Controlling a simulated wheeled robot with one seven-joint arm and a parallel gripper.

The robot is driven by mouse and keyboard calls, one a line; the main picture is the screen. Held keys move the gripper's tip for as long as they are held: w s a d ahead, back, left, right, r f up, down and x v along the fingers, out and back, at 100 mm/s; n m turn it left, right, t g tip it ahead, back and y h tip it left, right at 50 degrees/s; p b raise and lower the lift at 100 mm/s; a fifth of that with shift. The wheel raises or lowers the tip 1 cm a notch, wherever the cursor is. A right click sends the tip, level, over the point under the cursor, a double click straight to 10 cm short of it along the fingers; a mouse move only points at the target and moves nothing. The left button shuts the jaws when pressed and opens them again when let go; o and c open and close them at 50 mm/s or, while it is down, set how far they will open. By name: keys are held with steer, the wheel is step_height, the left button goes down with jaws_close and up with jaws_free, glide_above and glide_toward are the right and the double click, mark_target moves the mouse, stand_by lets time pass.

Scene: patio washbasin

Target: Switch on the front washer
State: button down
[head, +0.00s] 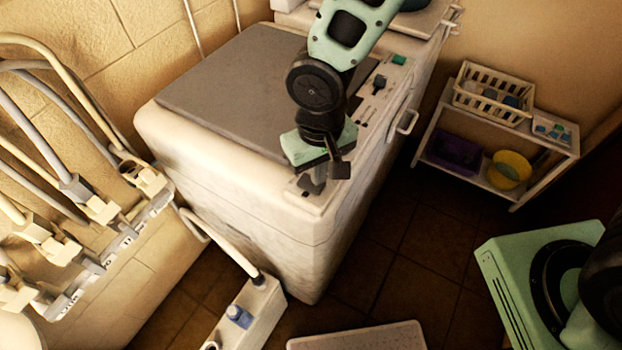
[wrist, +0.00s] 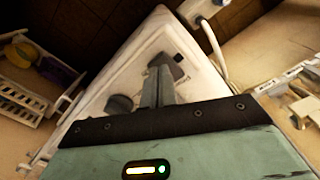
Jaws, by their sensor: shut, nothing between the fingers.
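The front washer (head: 235,215) is a worn cream box with a grey lid (head: 235,85), standing in the middle of the head view. Its control panel (head: 370,108) runs along the right of the lid and has dark controls and a green piece (head: 399,60). My gripper (head: 318,186) points down over the near end of this panel, shut and empty. Whether the fingertips touch the panel I cannot tell. My gripper hides part of the panel.
A second machine (head: 425,22) stands behind the washer. A white shelf (head: 550,170) with a basket (head: 495,92) and yellow bowl (head: 510,168) is at right. Taps and hoses (head: 100,210) line the left wall. A power strip (head: 240,318) lies in front.

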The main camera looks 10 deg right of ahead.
steer(key=shift+f+b, duration=0.7)
steer(key=shift+f, duration=0.1)
steer(key=shift+r, duration=0.15)
steer(key=shift+r+p, duration=2.8)
steer(key=shift+r, duration=0.65)
steer(key=shift+s+d+b, duration=0.1)
steer(key=shift+b, duration=0.3)
steer(key=s+d+r+n+b, duration=0.1)
steer(key=s+d+n+b, duration=0.2)
steer(key=s+d+b, duration=0.5)
steer(key=s+b, duration=0.2)
steer(key=s, duration=0.1)
steer(key=shift+y+b, duration=0.3)
